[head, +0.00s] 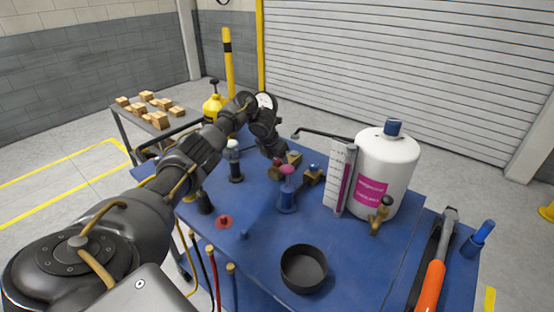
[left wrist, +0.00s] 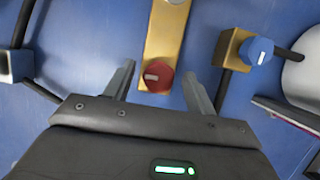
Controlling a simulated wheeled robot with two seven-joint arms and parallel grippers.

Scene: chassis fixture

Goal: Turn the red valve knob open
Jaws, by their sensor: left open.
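The red valve knob (left wrist: 158,76) is a faceted red cap with a pale bar mark, at the end of a brass valve body (left wrist: 165,30) in the left wrist view. My left gripper (left wrist: 159,88) is open, with one finger on each side of the knob and a visible gap to both. Its height above the knob is hard to tell. In the head view my left gripper (head: 272,150) reaches down over the blue table beside the red knob (head: 274,173), partly hiding the valve. My right gripper is not in view.
A blue knob (left wrist: 258,51) on a brass block sits right of the red one. A white tank (head: 387,165) and gauge board stand to the right. A dark bowl (head: 304,268) sits nearer.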

